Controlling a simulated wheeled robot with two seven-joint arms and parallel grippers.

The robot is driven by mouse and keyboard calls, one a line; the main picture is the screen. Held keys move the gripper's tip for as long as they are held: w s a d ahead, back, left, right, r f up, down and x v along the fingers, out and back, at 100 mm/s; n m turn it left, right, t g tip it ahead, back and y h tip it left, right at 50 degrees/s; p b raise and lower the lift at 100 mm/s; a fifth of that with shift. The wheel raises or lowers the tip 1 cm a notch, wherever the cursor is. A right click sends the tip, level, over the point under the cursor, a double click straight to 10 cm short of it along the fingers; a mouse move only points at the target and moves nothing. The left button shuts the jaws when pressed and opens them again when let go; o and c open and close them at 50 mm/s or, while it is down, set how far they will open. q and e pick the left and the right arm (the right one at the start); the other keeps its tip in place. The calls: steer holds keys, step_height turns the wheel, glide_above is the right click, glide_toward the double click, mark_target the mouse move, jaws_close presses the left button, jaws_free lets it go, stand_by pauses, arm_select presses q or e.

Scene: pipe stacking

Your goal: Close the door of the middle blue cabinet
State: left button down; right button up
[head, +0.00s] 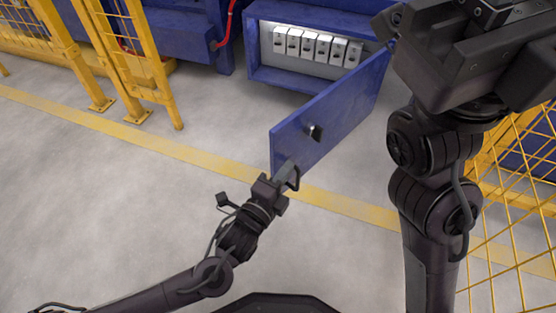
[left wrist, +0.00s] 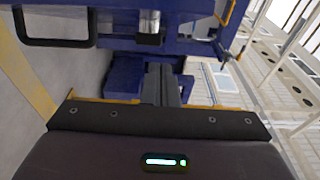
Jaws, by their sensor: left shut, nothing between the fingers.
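The blue cabinet (head: 287,82) stands at the back centre in the head view. Its blue door (head: 345,103) is swung wide open, hinged at the right, with its free edge toward me. A small dark and metal latch (head: 315,132) sits on the door's face. My left gripper (head: 286,170) is shut and empty at the lower free corner of the door; I cannot tell whether it touches.
Grey switches (head: 317,46) line the cabinet's inside. Another blue cabinet (head: 185,38) stands to its left. Yellow fencing (head: 150,60) is at the left and more yellow mesh (head: 510,190) at the right. The grey floor (head: 120,190) is clear, crossed by a yellow line.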

arm_select(q)
steer(key=shift+w+a+b, duration=0.3)
steer(key=shift+w+b, duration=0.15)
steer(key=shift+w, duration=0.35)
steer(key=shift+w+a+b, duration=0.35)
steer(key=shift+w+b, duration=0.05)
steer(key=shift+w, duration=0.45)
steer(key=shift+w+a+b, duration=0.3)
steer(key=shift+w+b, duration=0.15)
steer(key=shift+w, duration=0.35)
steer(key=shift+a, duration=0.15)
